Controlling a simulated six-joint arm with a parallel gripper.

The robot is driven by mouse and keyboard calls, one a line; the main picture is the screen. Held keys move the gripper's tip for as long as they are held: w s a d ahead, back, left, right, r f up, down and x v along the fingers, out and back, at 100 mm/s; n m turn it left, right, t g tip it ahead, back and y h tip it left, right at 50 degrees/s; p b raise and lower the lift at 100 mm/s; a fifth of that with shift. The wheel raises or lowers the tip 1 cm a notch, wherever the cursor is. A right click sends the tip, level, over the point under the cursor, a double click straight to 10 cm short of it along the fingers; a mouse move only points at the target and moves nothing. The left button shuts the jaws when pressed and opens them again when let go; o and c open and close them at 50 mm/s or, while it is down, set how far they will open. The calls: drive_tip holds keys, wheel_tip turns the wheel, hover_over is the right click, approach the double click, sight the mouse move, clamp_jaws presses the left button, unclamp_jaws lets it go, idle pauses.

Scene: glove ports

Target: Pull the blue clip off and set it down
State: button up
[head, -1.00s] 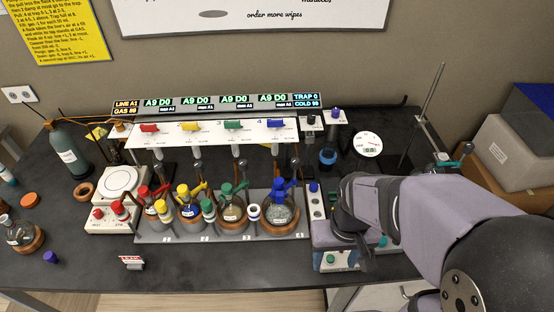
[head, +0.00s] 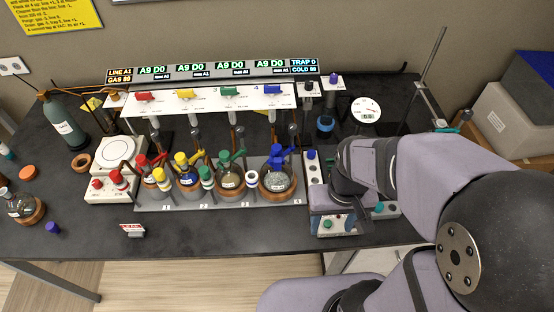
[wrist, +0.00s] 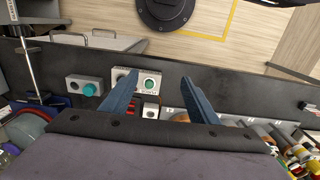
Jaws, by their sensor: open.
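A round flask (head: 278,184) sits in the fourth, right-hand seat of the rack. Bright blue parts (head: 277,153) cover its neck; which of them is the clip I cannot tell at this size. My gripper (wrist: 158,92) is open and empty in the wrist view, its two blue-grey fingers apart above the bench near a small box with a green button (wrist: 149,83). In the head view my arm hides the fingers; its wrist end is to the right of the blue-topped flask, apart from it. Flasks and coloured fittings show at the wrist view's lower right edge.
Flasks with red, yellow and green fittings (head: 229,181) stand left of the blue one. A white valve rail (head: 208,97) runs behind them. A hotplate (head: 120,152) is at the left. The bench front (head: 200,232) is mostly clear, with a small sign (head: 132,229).

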drive_tip(key=c, duration=0.4)
drive_tip(key=shift+a+f+n, duration=0.2)
drive_tip(key=shift+a+n, duration=0.1)
drive_tip(key=shift+a, duration=0.15)
drive_tip(key=t+b, duration=0.3)
drive_tip(key=t, duration=0.2)
approach(277, 158)
drive_tip(key=w, duration=0.1)
drive_tip(key=shift+f+g, duration=0.3)
drive_tip(key=shift+f, duration=0.2)
drive_tip(key=shift+f, duration=0.1)
drive_tip(key=shift+p+x, duration=0.95)
drive_tip(key=shift+x, duration=2.6)
